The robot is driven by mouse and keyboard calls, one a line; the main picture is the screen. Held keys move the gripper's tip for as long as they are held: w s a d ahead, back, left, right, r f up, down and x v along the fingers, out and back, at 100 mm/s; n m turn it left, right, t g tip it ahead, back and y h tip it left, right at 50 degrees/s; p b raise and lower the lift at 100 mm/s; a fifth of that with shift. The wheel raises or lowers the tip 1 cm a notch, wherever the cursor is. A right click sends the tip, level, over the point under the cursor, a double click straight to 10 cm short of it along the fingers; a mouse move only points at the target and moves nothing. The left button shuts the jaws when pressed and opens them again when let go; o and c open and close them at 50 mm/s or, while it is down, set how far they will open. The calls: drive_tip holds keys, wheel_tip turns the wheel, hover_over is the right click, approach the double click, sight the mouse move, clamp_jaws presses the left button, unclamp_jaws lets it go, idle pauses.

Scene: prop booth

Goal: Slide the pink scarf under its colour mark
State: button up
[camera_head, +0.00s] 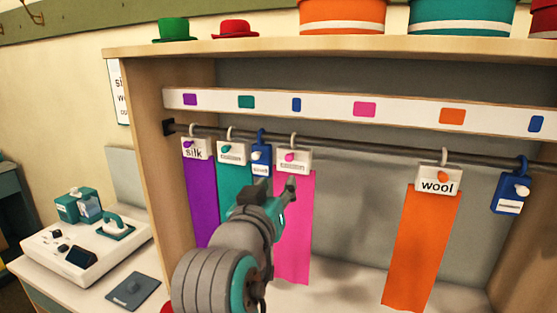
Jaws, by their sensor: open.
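The pink scarf (294,235) hangs from the rail (370,151) by a white tag (293,162) with a hook. It is left of the pink mark (364,109) on the white strip above the rail. My gripper (274,186) is open, in front of the pink scarf's left edge, near its tag. I cannot tell whether it touches the scarf or tag. My arm hides part of the pink scarf's left side and the lower part of the teal scarf.
A purple scarf (201,200), teal scarf (234,178) and small blue tag (261,158) hang left of the pink scarf. The rail is clear rightward until the orange scarf (424,250). Another blue tag (511,193) hangs at far right. Hats and boxes stand on the shelf (270,45).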

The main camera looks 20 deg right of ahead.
sight(289, 159)
drive_tip(key=x, duration=0.3)
drive_tip(key=r+x, duration=0.1)
drive_tip(key=x, duration=0.6)
drive_tip(key=shift+w+d+r, duration=0.15)
drive_tip(key=shift+w+r, duration=0.05)
drive_tip(key=shift+w, duration=0.05)
clamp_jaws()
